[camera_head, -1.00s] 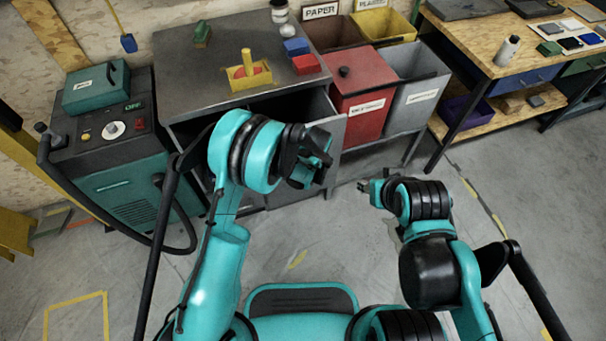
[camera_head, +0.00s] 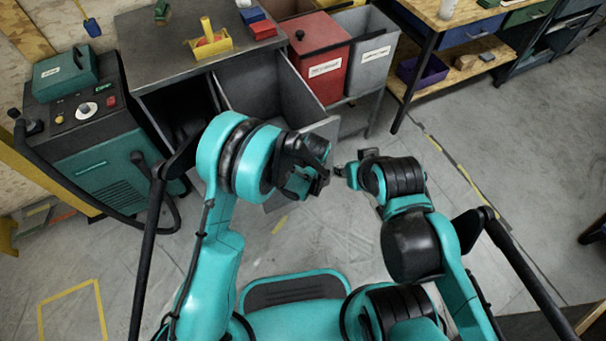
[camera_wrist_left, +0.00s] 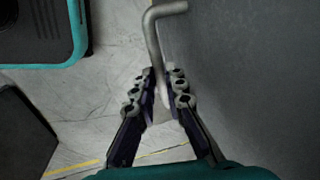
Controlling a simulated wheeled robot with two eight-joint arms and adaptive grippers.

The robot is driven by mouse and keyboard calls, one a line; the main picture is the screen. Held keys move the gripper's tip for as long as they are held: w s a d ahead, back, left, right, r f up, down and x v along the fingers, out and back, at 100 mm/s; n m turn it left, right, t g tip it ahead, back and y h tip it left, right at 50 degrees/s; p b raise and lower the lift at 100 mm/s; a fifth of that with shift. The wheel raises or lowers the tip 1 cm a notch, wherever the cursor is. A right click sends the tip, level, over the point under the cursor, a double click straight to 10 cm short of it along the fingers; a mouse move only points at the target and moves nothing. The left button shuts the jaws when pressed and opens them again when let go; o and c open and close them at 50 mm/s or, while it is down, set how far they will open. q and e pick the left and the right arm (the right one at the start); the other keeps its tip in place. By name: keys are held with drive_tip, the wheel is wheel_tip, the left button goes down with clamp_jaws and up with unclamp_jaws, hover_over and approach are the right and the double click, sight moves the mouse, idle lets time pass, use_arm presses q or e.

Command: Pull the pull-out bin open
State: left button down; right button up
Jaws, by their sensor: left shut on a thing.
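The grey pull-out bin (camera_head: 262,87) stands out from the front of the dark metal cabinet, and its hollow inside shows from above. My left gripper (camera_head: 318,184) is at the bin's front panel. In the left wrist view, the left gripper (camera_wrist_left: 161,88) is shut on the bin's bent grey bar handle (camera_wrist_left: 153,38), with the grey front panel (camera_wrist_left: 250,70) right beside it. The handle is hidden behind my gripper in the head view. My right gripper (camera_head: 346,174) hangs just right of the left one, apart from the bin; its finger opening is too small to tell.
The cabinet top (camera_head: 160,50) carries a yellow tray (camera_head: 208,43) and small blocks. A red bin (camera_head: 318,60) and a light grey bin (camera_head: 368,55) stand at right. A teal machine (camera_head: 95,150) stands close at left. The floor is clear around my base.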

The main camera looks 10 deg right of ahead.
idle(0.3)
use_arm(q)
drive_tip(key=c, duration=1.6)
unclamp_jaws()
drive_tip(key=r, duration=0.4)
drive_tip(key=s+r, duration=0.1)
drive_tip(key=r, duration=0.3)
drive_tip(key=s+r, duration=0.1)
drive_tip(key=r, duration=0.2)
drive_tip(key=shift+s+d+r, duration=0.15)
drive_tip(key=shift+d+r, duration=0.25)
